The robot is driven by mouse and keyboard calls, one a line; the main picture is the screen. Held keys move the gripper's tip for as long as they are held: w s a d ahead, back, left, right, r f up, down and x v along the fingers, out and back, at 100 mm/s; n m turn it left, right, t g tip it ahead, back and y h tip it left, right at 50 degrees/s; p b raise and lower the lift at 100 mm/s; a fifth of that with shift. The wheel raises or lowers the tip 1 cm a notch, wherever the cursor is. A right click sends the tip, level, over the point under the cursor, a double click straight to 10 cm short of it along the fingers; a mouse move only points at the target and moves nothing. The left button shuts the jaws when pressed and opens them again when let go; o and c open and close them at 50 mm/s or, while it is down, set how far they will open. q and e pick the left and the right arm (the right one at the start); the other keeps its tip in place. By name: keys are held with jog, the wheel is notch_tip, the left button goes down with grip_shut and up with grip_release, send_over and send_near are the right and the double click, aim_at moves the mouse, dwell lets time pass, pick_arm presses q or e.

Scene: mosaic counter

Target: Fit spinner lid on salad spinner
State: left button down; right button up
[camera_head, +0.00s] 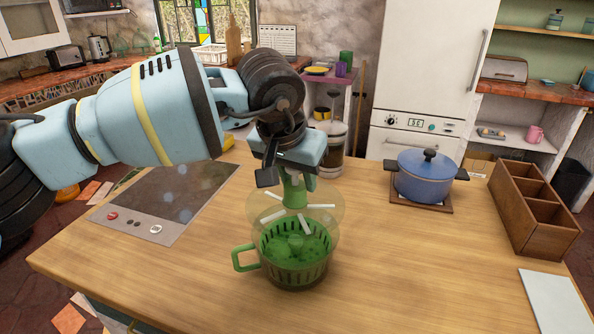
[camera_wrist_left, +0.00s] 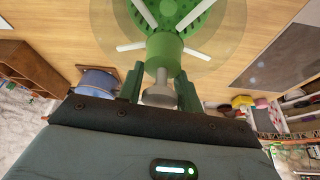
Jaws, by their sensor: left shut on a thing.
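The green salad spinner (camera_head: 292,262) stands upright on the wooden counter, with slotted walls and a handle on its left. The spinner lid (camera_head: 327,210) is a clear disc with white spokes and a green centre knob. My left gripper (camera_head: 289,184) is shut on the lid's knob and holds the lid above the spinner bowl. The lid overlaps the back part of the bowl in the head view; the exact gap is hard to tell. In the left wrist view, the gripper (camera_wrist_left: 158,88) grips at the knob of the lid (camera_wrist_left: 215,40). My right gripper is not in view.
A blue pot (camera_head: 425,178) sits on a wooden trivet at the right back. A wooden divided box (camera_head: 513,222) and a white board (camera_head: 556,302) are at the far right. A dark cooktop (camera_head: 165,203) lies left. The counter right of the spinner is clear.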

aim_at(295, 185)
pick_arm(q)
jog(key=shift+f+b, duration=0.3)
jog(key=shift+f, duration=0.55)
jog(key=shift+f+b, duration=0.35)
jog(key=shift+f, duration=1.1)
dwell(0.4)
jog(key=shift+f, duration=0.7)
dwell(0.4)
jog(key=c, duration=0.9)
grip_release()
jog(key=shift+o, duration=0.2)
